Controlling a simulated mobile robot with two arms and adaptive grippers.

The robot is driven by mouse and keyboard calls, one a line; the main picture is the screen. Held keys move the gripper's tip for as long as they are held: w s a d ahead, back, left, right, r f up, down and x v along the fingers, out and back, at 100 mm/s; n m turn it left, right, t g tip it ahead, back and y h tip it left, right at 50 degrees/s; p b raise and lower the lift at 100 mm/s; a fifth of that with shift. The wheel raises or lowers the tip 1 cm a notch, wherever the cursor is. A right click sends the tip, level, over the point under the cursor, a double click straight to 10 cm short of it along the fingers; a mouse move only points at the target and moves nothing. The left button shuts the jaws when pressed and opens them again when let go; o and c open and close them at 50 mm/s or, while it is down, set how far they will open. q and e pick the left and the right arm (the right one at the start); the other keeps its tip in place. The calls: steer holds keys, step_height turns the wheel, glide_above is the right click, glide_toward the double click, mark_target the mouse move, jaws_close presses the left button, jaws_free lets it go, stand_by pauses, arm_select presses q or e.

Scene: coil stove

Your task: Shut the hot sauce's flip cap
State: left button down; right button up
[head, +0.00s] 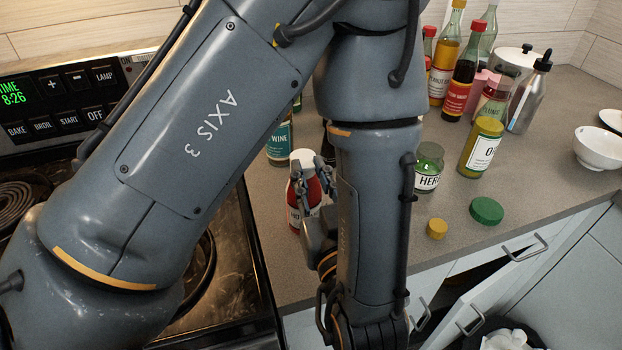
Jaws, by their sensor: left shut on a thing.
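The hot sauce is a red bottle (295,215) with a white top (302,159) and a partly hidden white label. It stands on the counter just right of the stove in the head view. My left gripper (313,178) is at the bottle's upper right side and is shut on it, just below the white top. My left forearm and wrist hide what lies right of the bottle. I cannot tell from this view how the flip cap sits. My right gripper is not in view.
A teal-labelled bottle (279,142) stands behind the hot sauce. The stove (245,270) is at left. A cabinet door below hangs open.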

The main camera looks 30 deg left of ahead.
arm_select(q)
steer(key=shift+f, duration=0.2)
steer(key=c, duration=1.2)
jaws_free()
steer(key=shift+r, duration=0.1)
step_height(320, 180, up, 10)
